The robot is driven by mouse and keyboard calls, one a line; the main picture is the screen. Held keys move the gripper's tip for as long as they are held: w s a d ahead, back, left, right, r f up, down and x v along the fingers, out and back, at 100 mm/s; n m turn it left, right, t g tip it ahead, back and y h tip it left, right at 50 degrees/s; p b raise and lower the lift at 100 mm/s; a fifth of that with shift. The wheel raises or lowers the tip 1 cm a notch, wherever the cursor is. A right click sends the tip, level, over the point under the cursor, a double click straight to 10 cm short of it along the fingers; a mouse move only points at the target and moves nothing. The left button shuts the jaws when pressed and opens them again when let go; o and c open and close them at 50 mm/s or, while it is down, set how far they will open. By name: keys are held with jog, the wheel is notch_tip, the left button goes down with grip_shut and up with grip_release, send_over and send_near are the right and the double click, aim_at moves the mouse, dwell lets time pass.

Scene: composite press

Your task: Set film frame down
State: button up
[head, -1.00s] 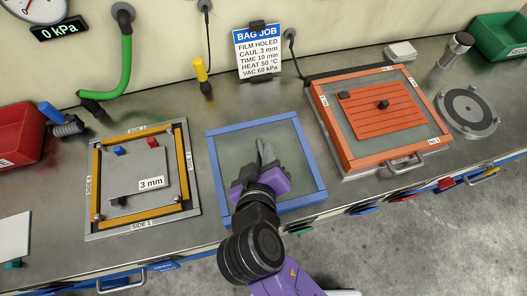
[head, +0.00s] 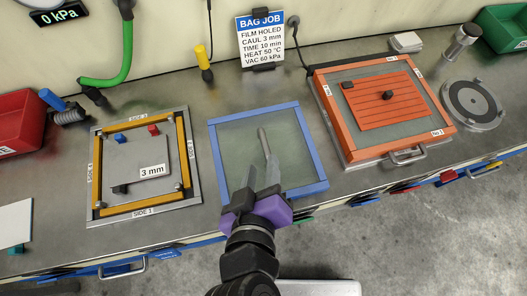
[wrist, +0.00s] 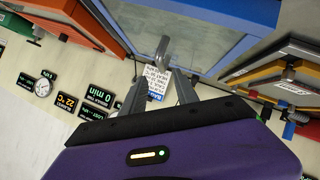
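The film frame (head: 313,150) is a blue square frame with clear greenish film. It lies on the bench in the middle of the head view, and its blue edge (wrist: 240,15) shows in the wrist view. A grey upright handle (head: 263,139) stands over the film; the handle also shows in the wrist view (wrist: 162,48). My gripper (head: 262,168), with purple body and grey fingers, is over the frame's near part. Its fingers (wrist: 160,76) are apart with nothing between them, and the handle is just beyond their tips. My gripper hides part of the near rail.
Left is a metal plate (head: 155,213) with a yellow-edged border and a 3 mm caul (head: 130,170). Right is an orange frame (head: 393,156) on a handled base. A green hose (head: 127,55), yellow-topped fitting (head: 202,57) and job card (head: 261,40) stand behind.

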jog(key=shift+v, duration=1.3)
jog(key=shift+a, duration=0.1)
jog(key=a+r+n+t+y, duration=0.1)
jog(key=a+r+n+y, duration=0.2)
jog(key=a+y, duration=0.35)
jog(key=s+d+f+m+h, duration=0.1)
jog(key=s+d+m+h, duration=0.1)
jog(key=d, duration=0.7)
jog(key=s+d+f+m+t+h, duration=0.1)
jog(key=s+d+f+m, duration=0.1)
jog(key=s+d+m, duration=0.2)
jog(key=s+d+f+m+h, duration=0.1)
jog(key=s+d+m+h, duration=0.1)
jog(key=s+d, duration=0.6)
jog(key=d+m, duration=0.1)
jog(key=d, duration=0.5)
jog(key=shift+d+f+m+t+h, duration=0.25)
jog(key=shift+d+m+t+h, duration=0.05)
jog(key=shift+d+t+h, duration=0.1)
jog(key=shift+s, duration=0.15)
